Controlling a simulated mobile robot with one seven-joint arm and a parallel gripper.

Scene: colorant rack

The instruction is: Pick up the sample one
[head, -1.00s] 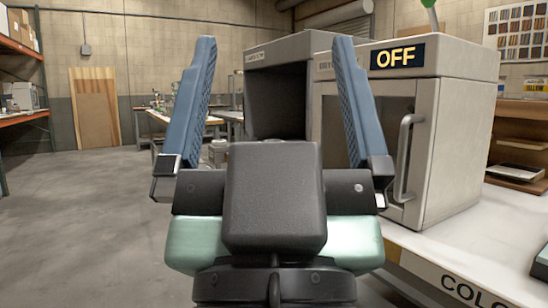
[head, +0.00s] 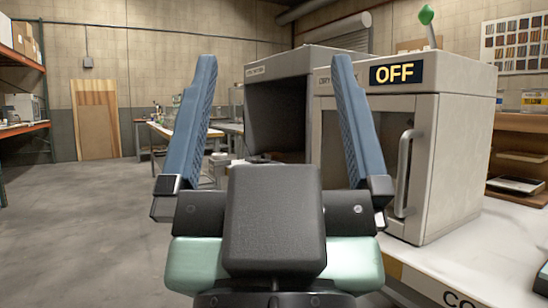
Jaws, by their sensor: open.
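My gripper (head: 270,85) is in the middle foreground of the head view. Its two blue fingers stand wide apart and it is open, with nothing between the fingertips. I cannot make out anything labelled sample one in this view. My gripper and its dark housing hide part of the bench and the lower front of the machines.
A grey oven-like cabinet (head: 455,150) with a handle and an OFF display (head: 396,74) stands on a white bench (head: 472,262) at right. Another cabinet (head: 300,62) with a dark opening stands behind it. Wooden shelves (head: 525,128) are far right. Grey floor (head: 75,235) is clear at left.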

